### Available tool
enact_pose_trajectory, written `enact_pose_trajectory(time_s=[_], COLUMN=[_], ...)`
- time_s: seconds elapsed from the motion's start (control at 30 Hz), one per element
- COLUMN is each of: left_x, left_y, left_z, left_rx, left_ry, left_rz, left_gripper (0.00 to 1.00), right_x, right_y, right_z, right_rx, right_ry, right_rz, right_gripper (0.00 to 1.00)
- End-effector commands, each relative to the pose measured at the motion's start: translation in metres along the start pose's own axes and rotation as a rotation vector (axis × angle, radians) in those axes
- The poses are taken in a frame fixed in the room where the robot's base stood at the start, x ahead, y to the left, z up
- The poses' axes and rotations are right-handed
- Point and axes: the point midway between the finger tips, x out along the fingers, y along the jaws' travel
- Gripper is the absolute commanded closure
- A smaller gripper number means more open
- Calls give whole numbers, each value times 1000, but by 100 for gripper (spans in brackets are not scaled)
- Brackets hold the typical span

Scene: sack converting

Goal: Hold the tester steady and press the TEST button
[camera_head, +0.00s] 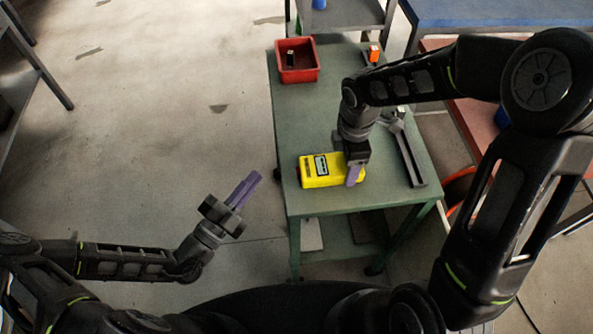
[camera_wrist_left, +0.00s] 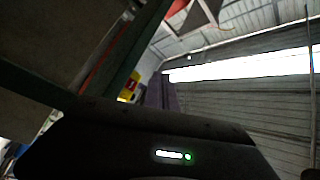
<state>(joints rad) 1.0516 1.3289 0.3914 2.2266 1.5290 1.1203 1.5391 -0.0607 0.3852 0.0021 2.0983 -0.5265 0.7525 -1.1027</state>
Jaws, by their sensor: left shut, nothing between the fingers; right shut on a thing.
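The yellow tester (camera_head: 314,177) lies on the green table (camera_head: 300,115) near its front left edge, with a small display on its top. My right gripper (camera_head: 354,176) is shut on the tester's right end, and its fingers and wrist hide that part. My left gripper (camera_head: 256,176) is shut and empty, off the table to the left, its purple fingers pointing up and right toward the tester but apart from it. In the left wrist view, a small part of the yellow tester (camera_wrist_left: 129,88) shows beside the purple fingers (camera_wrist_left: 161,91). I cannot make out the TEST button.
A red bin (camera_head: 297,72) with a small dark item in it stands at the table's back left. An orange item (camera_head: 374,54) is at the back right. A dark bar-like tool (camera_head: 409,158) lies right of my right gripper. The floor left of the table is clear.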

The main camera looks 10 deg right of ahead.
Motion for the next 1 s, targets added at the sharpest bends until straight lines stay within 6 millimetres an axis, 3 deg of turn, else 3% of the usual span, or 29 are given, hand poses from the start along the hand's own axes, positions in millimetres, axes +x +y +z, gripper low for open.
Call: enact_pose_trajectory(time_s=[0.5, 1.0], left_x=[42, 46], left_y=[31, 33], left_z=[-31, -34], left_rx=[-1, 2], left_ry=[1, 1], left_rz=[-1, 0], left_gripper=[100, 100], right_x=[0, 0], right_y=[0, 0], right_z=[0, 0], right_rx=[0, 0], right_ry=[0, 0], right_rz=[1, 1], right_gripper=[92, 92])
